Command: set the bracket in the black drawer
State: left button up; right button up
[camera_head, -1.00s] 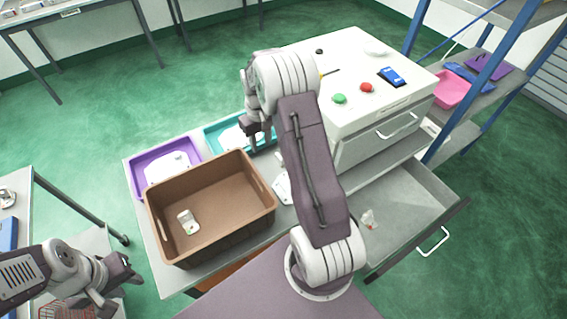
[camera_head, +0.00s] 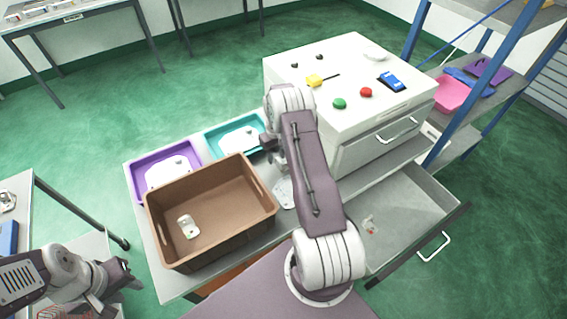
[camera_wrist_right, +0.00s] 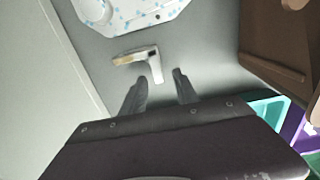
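The bracket (camera_wrist_right: 146,60) is a small L-shaped pale piece with a tan end, lying on the grey tabletop in the right wrist view. In the head view my right arm hides it. My right gripper (camera_wrist_right: 160,80) is open and empty; one leg of the bracket points toward the gap between its fingertips. In the head view the right gripper (camera_head: 267,144) is partly hidden behind its arm. The black drawer (camera_head: 419,246) is pulled open at the right, with a dark front and grey inside. My left gripper (camera_head: 124,274) is at lower left, away from these things.
A brown bin (camera_head: 225,222), a purple tray (camera_head: 139,181) and a teal tray (camera_head: 216,153) stand left of my right arm. A white dotted plate (camera_wrist_right: 128,10) lies beside the bracket. The white cabinet (camera_head: 345,115) rises behind the drawer.

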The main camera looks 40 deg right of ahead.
notch_tip(320, 180, down, 2)
jog(key=shift+r, duration=0.1)
grip_shut()
jog(key=shift+w, duration=0.1)
notch_tip(320, 180, up, 4)
jog(key=shift+r+b, duration=0.1)
jog(key=shift+b, duration=0.4)
jog(key=s+d+r, duration=0.2)
jog(key=s+r, duration=0.1)
jog(key=s, duration=0.2)
jog(key=s+d+r+b, duration=0.1)
jog(key=s+r, duration=0.2)
jog(key=s, duration=0.3)
jog(key=shift+d+r, duration=0.35)
jog(key=shift+r, duration=0.05)
jog(key=shift+s, duration=0.15)
